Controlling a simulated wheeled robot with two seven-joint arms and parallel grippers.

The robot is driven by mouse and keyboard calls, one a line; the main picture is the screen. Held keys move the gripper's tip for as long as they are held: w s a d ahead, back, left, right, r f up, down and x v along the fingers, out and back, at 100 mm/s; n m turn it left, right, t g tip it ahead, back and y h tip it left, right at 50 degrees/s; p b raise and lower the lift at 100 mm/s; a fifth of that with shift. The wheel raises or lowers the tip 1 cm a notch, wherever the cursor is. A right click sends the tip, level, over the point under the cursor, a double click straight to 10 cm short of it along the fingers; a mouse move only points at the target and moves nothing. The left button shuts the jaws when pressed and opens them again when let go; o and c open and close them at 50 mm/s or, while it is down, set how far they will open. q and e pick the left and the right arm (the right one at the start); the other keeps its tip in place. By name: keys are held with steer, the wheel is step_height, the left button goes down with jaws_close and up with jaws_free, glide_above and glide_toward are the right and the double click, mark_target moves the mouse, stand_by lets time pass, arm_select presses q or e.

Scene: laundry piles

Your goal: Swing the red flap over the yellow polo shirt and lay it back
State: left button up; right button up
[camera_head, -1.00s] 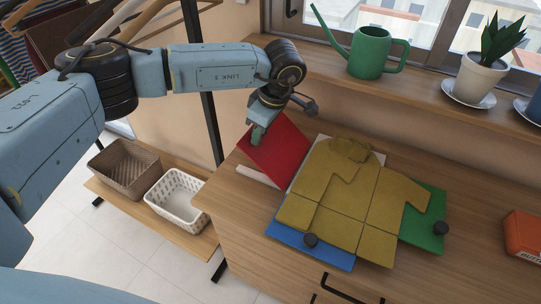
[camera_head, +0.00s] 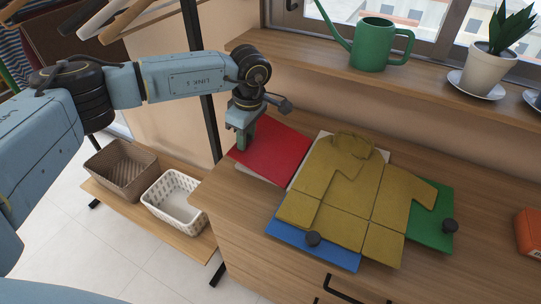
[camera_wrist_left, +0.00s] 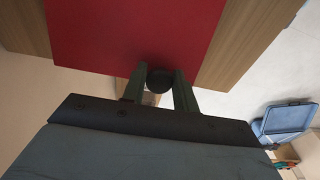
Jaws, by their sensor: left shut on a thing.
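The yellow polo shirt (camera_head: 345,190) lies on the folding board on the wooden counter. The red flap (camera_head: 272,150) is swung out to the left, away from the shirt, and looks nearly flat. My left gripper (camera_head: 243,143) is at the red flap's outer left edge. In the left wrist view its fingers (camera_wrist_left: 159,88) are closed on the flap's black knob (camera_wrist_left: 159,79). My right gripper is not in view.
The blue flap (camera_head: 318,250) is under the shirt's front edge. An orange box (camera_head: 528,232) stands at the right. A shelf behind holds a green watering can (camera_head: 375,45) and a potted plant (camera_head: 485,70). A brown basket (camera_head: 122,168) and white basket (camera_head: 175,200) stand low left.

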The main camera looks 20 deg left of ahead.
arm_select(q)
steer(key=shift+a+f, duration=0.3)
steer(key=shift+f, duration=0.2)
steer(key=shift+w+r, duration=0.1)
steer(key=shift+h, duration=0.7)
steer(key=f+b, duration=0.1)
steer(key=f, duration=0.1)
steer(key=a+f+b, duration=0.1)
steer(key=f+b, duration=0.1)
steer(key=o, duration=0.5)
steer(key=shift+f, duration=0.2)
steer(key=shift+s+r, duration=0.1)
steer(key=shift+s, duration=0.1)
steer(key=shift+c, duration=0.2)
steer(key=shift+o, duration=1)
steer(key=r+p, duration=0.5)
steer(key=r, duration=0.2)
steer(key=shift+w+r, duration=0.2)
